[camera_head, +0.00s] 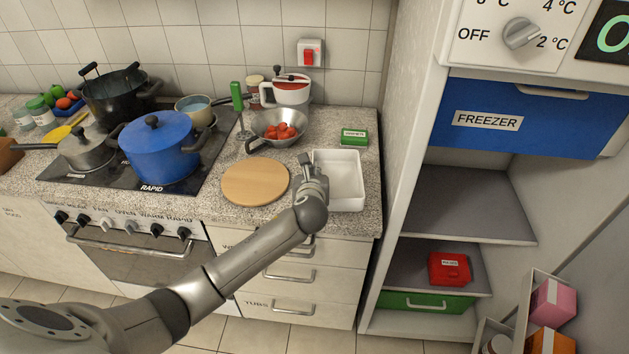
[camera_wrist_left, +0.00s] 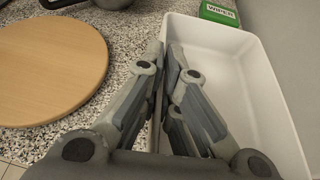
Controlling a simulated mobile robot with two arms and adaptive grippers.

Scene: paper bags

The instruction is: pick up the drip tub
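The drip tub is a white, empty, rectangular tub (camera_head: 347,180) on the right end of the worktop. My left gripper (camera_head: 309,165) is at its left rim in the head view. In the left wrist view the two fingers of the left gripper (camera_wrist_left: 167,62) close together on either side of the left wall of the tub (camera_wrist_left: 255,75), pinching it. The tub appears level on the worktop. My right gripper is not in view.
A round wooden board (camera_head: 256,181) lies just left of the tub. A green box (camera_head: 354,137) sits behind it, and a metal colander of tomatoes (camera_head: 278,125) stands back left. A blue pot (camera_head: 158,147) is on the hob. The tall fridge cabinet (camera_head: 395,150) rises close on the right.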

